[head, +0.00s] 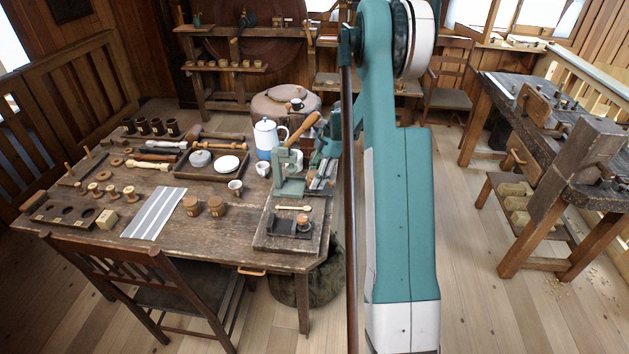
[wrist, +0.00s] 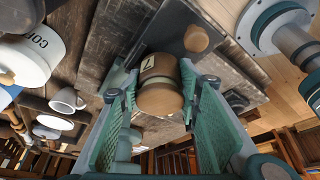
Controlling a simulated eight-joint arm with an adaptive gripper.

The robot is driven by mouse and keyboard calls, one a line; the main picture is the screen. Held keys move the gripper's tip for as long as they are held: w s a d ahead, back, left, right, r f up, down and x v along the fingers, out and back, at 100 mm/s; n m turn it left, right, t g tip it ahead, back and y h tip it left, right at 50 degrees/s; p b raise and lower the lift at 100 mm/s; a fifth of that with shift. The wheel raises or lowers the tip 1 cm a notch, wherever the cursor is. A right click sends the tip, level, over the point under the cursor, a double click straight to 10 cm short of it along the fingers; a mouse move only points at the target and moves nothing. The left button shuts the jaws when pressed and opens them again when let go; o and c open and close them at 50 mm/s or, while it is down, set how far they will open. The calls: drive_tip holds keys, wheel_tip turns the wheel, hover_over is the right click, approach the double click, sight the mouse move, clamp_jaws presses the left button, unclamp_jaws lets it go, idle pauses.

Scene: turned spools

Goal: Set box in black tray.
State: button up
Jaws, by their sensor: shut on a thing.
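My gripper (wrist: 158,88) is shut on a small round wooden box (wrist: 160,97) with a pale band and a small marked label; its green pads press on both sides. The black tray (wrist: 172,22) lies beyond the box in the wrist view, apparently below it, with a small round wooden piece (wrist: 196,38) on it. In the head view the black tray (head: 282,227) sits on a board at the table's front right. The gap between box and tray is hard to judge. My gripper is hard to make out in the head view.
Two similar round wooden boxes (head: 191,205) stand left of the board. A green press-like tool (head: 288,165) with a wooden handle, a coffee pot (head: 266,135) and a mug (head: 236,187) stand farther back.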

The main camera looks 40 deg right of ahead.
drive_tip(key=shift+f, duration=0.2)
drive_tip(key=o, duration=0.9)
drive_tip(key=shift+r, duration=0.15)
drive_tip(key=p+v, duration=0.1)
drive_tip(key=v, duration=1.1)
drive_tip(key=shift+d, duration=0.1)
